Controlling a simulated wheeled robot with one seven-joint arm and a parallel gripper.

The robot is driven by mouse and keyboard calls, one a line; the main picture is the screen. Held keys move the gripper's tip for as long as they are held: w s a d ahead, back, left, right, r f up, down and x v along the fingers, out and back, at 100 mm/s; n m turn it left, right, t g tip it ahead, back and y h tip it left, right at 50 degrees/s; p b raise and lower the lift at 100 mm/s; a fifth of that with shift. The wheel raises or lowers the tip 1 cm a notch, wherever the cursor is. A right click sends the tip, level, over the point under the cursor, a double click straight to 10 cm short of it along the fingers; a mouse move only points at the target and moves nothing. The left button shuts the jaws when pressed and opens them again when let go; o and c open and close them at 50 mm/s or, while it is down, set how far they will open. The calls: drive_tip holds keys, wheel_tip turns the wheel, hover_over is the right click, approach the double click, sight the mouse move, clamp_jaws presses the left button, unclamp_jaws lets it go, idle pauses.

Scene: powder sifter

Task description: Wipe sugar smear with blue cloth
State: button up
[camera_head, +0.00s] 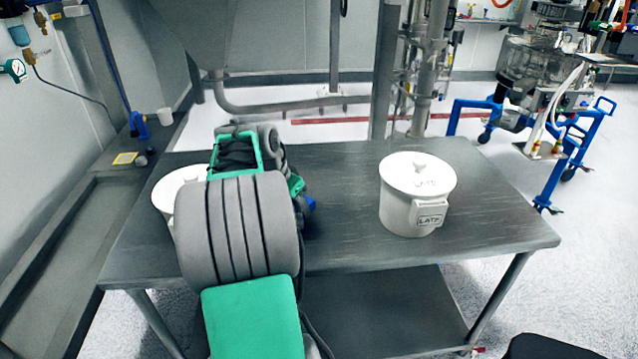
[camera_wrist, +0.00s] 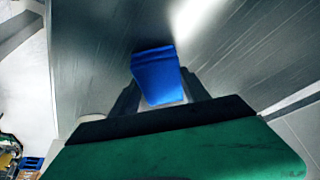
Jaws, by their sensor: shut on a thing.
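The blue cloth (camera_wrist: 158,75) is held between the two fingers of my gripper (camera_wrist: 158,90) in the wrist view, against the grey metal table. In the head view only a small blue bit of the cloth (camera_head: 310,204) shows beside my arm, over the left half of the metal table (camera_head: 345,205). My arm hides the gripper's fingers there. I cannot make out a sugar smear; a bright patch on the metal in the wrist view looks like glare. Whether the cloth touches the tabletop is unclear.
A white lidded pot (camera_head: 408,205) with a label stands on the table's right half. Another white pot (camera_head: 165,197) stands at the left, partly hidden by my arm. The tabletop between my arm and the right pot is clear. A blue-framed cart (camera_head: 560,165) stands behind at right.

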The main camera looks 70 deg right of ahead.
drive_tip(key=shift+r+p, duration=1.7)
drive_tip(key=shift+r, duration=0.95)
drive_tip(key=shift+d, duration=0.1)
